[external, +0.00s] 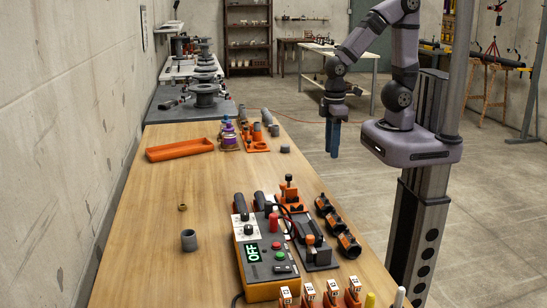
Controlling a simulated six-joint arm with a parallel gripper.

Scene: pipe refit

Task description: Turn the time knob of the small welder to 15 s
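The small welder (283,290) is an orange and dark grey box at the front of the wooden workbench. Its lit display (252,253) reads OFF in green. White dial plates with black knobs (248,229) sit on its upper part. Their marks are too small to read, so I cannot tell which is the time knob or where it points. Red and green buttons (280,255) are beside the display. My gripper (333,153) has blue fingers and hangs pointing down, beyond the bench's right edge and far behind the welder. The fingers look close together; whether they are shut is unclear.
Orange-and-white tagged pieces (331,293) line the front. A grey pipe piece (189,240) and a small brown ring (182,207) lie left. An orange tray (180,149) is farther back. The bench's left-middle is mostly clear.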

